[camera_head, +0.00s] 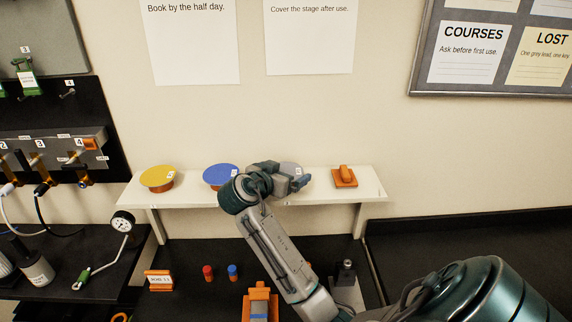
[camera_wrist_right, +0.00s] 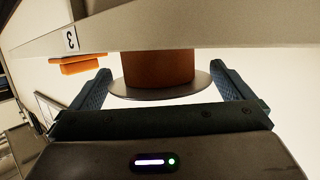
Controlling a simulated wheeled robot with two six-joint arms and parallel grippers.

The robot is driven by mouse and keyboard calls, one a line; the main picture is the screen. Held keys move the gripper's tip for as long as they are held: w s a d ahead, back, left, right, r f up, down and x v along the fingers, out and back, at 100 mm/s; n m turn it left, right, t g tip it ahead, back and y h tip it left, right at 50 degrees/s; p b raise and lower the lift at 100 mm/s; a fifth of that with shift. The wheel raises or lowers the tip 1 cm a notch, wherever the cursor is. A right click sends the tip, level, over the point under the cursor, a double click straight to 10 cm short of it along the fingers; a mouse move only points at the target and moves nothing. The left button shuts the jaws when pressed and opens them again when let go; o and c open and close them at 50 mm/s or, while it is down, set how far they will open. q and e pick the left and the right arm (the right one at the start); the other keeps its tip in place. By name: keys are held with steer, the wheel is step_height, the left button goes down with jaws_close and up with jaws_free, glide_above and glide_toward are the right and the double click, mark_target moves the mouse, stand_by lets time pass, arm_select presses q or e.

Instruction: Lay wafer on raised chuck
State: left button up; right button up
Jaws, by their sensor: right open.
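A thin grey wafer (camera_wrist_right: 158,92) lies on an orange stand (camera_wrist_right: 158,68) on the white shelf, in the right wrist view, which shows the shelf upside down. In the head view the grey wafer (camera_head: 292,167) is mostly hidden behind my right gripper (camera_head: 286,174). My right gripper (camera_wrist_right: 168,88) is open, with one finger on each side of the wafer and visible gaps to it. A yellow wafer (camera_head: 157,176) and a blue wafer (camera_head: 220,174) lie on stands to the left. I cannot pick out the raised chuck for sure. My left gripper is out of view.
The white shelf (camera_head: 195,197) also carries an orange block (camera_head: 344,178) at right. On the black bench below stand a red cap (camera_head: 208,272), a blue cap (camera_head: 232,271), an orange fixture (camera_head: 260,292) and a small sign (camera_head: 159,280). A dial gauge (camera_head: 122,222) is at left.

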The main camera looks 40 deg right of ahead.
steer(key=shift+w+d+f, duration=0.1)
steer(key=shift+d+f, duration=0.1)
steer(key=shift+d, duration=0.15)
steer(key=shift+a, duration=0.15)
steer(key=shift+c, duration=0.4)
steer(key=c, duration=0.6)
steer(key=shift+w+r, duration=0.1)
steer(key=shift+r, duration=0.1)
